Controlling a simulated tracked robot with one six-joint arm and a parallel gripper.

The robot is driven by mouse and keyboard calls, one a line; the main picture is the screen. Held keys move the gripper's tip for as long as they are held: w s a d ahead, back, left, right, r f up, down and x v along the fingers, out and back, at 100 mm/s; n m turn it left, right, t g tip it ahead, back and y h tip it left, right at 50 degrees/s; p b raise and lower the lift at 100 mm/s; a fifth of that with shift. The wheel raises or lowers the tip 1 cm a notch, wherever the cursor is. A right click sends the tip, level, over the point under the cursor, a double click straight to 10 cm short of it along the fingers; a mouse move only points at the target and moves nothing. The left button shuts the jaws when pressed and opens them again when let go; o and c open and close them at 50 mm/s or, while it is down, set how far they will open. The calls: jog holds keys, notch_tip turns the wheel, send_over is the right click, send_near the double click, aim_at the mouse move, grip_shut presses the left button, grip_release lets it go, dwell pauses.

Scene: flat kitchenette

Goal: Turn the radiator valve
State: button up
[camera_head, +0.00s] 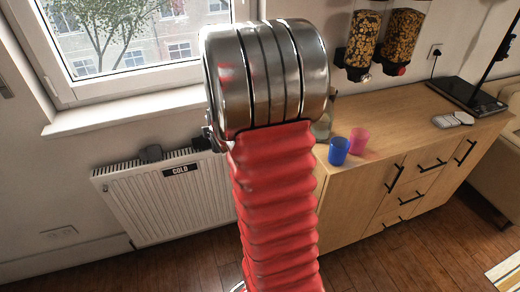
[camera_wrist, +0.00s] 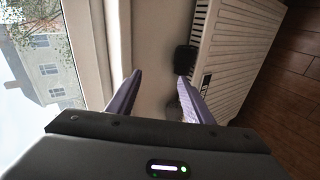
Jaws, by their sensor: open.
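The white radiator (camera_head: 165,205) hangs on the wall under the window, with a black "COLD" label (camera_head: 181,170) at its top. A dark rounded knob (camera_head: 151,153), seemingly the valve, sits at its upper edge. In the wrist view a black knob (camera_wrist: 185,58) is beside the ribbed radiator (camera_wrist: 228,55). My gripper (camera_wrist: 158,76) is open, with two purple fingers apart and nothing between them. The knob lies just beyond the right fingertip; I cannot tell whether they touch. A greyish round part (camera_wrist: 173,108) is partly hidden by that finger. In the head view my arm hides the gripper.
The window sill (camera_head: 125,111) juts out above the radiator. A wooden cabinet (camera_head: 355,190) stands to the right, with a blue cup (camera_head: 338,151) and a pink cup (camera_head: 359,141) on top. Dispensers (camera_head: 364,42) hang above it. The floor in front is clear.

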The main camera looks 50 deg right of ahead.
jog(key=s+d+f+n+t+h, duration=0.25)
jog(key=d+f+n, duration=0.35)
jog(key=d+f, duration=0.75)
jog(key=s+d+f+n+t+h, duration=0.1)
jog(key=s+d+f+n, duration=0.1)
jog(key=s+f, duration=0.5)
jog(key=s+d+f+n+t+h, duration=0.1)
jog(key=s+d+f+n, duration=0.1)
jog(key=s+f, duration=0.4)
jog(key=shift+s+d+f, duration=0.35)
jog(key=shift+s, duration=0.3)
jog(key=x, duration=1.4)
jog(key=shift+r, duration=0.2)
jog(key=shift+a, duration=0.1)
